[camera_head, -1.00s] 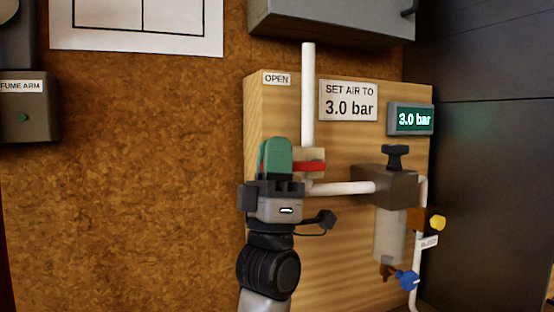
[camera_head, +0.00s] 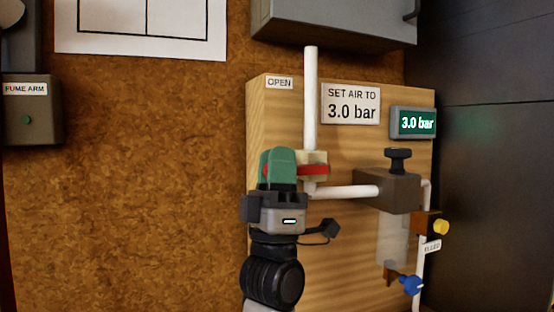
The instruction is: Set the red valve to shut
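The red valve handle (camera_head: 313,170) sits on a pale valve body on the white vertical pipe (camera_head: 310,100), lying roughly level across the pipe. A label reading OPEN (camera_head: 279,83) is above it at the board's upper left. My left gripper (camera_head: 278,168), with green fingertips pointing up, is at the handle's left part and covers it. A sliver of red shows at the left edge of the fingertips. The fingers overlap in this view, so whether they are closed on the handle cannot be told. My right gripper is not in view.
The wooden board (camera_head: 345,250) also carries a SET AIR TO 3.0 bar sign (camera_head: 350,103), a display (camera_head: 413,123) reading 3.0 bar, a regulator with a black knob (camera_head: 398,160), a yellow knob (camera_head: 441,227) and a blue one (camera_head: 412,285). A FUME ARM box (camera_head: 30,110) is at left.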

